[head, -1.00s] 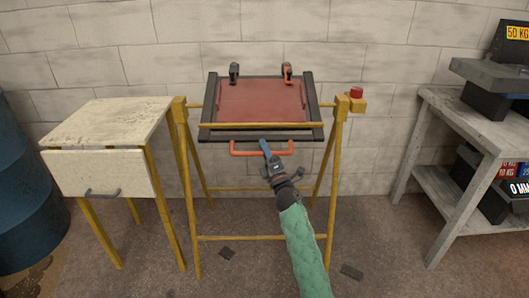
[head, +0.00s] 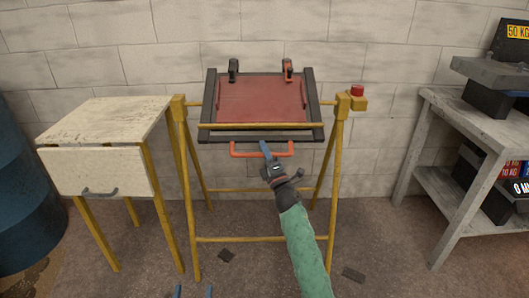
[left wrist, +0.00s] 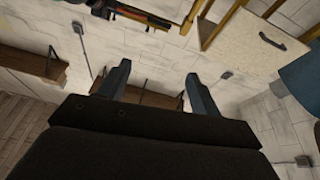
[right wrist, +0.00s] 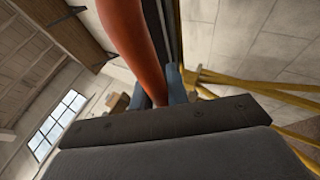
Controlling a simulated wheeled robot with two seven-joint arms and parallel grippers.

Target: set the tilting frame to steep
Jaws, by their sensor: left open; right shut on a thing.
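The tilting frame has a red panel (head: 262,101) in a dark border, hung on a yellow stand (head: 190,190). The panel leans back, its upper edge towards the wall. An orange handle (head: 242,154) runs along its lower edge. My right gripper (head: 266,150) is shut on this handle; in the right wrist view the orange bar (right wrist: 133,40) passes between the fingers. My left gripper (head: 194,292) shows only its fingertips at the bottom edge of the head view. In the left wrist view its fingers (left wrist: 153,85) are apart with nothing between them.
A cream side table with a drawer (head: 95,172) stands left of the stand, beside a blue barrel (head: 20,200). A grey shelf with weights (head: 460,150) stands at the right. A red button (head: 356,91) sits on the stand's right post. Floor before the stand is mostly clear.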

